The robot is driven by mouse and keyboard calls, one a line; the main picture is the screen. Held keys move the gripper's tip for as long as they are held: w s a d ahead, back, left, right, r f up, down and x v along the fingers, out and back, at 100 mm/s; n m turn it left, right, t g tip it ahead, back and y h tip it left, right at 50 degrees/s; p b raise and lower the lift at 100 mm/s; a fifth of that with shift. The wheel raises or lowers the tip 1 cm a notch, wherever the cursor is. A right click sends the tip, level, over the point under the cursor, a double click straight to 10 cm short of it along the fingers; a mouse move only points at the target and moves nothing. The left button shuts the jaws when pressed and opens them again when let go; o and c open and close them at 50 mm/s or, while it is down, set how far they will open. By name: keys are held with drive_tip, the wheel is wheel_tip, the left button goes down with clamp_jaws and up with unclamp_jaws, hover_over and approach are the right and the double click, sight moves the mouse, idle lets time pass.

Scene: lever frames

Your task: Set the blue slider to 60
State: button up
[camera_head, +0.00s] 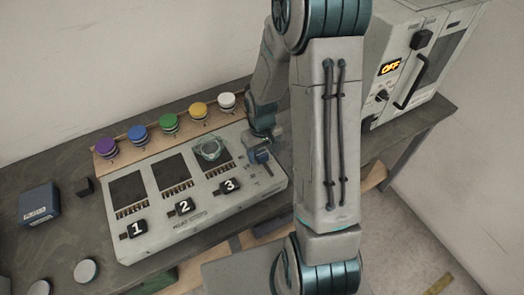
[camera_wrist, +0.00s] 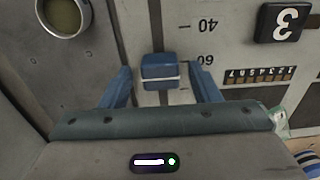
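The blue slider (camera_wrist: 160,70) sits on the grey control panel (camera_wrist: 225,55), with a white line across its cap. The printed 60 (camera_wrist: 205,58) is beside it and 40 (camera_wrist: 207,25) is farther up; the white line appears slightly below the 60 label in the wrist view. My gripper (camera_wrist: 160,80) is open, one blue finger on each side of the slider, with gaps between. In the head view the slider (camera_head: 261,157) is at the panel's right side, just below my gripper (camera_head: 264,138).
Several coloured knobs, including a blue one (camera_head: 136,132), line the back. Number tags, including 3 (camera_head: 230,185), are along the panel front. A machine showing OFF (camera_head: 390,67) stands right. A blue box (camera_head: 38,205) lies left.

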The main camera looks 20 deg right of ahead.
sight(262, 153)
wheel_tip(262, 153, up, 14)
drive_tip(key=b, duration=0.1)
idle(0.5)
idle(0.4)
drive_tip(key=s+a+r+m+t, duration=0.1)
drive_tip(key=s+r, duration=0.3)
drive_tip(key=s, duration=0.3)
drive_tip(key=s+a+r+m+t, duration=0.1)
drive_tip(key=s+r, duration=0.3)
drive_tip(key=s, duration=0.4)
drive_tip(key=shift+a+r+t, duration=0.15)
drive_tip(key=shift+r+t, duration=0.25)
drive_tip(key=shift+t, duration=0.4)
idle(3.0)
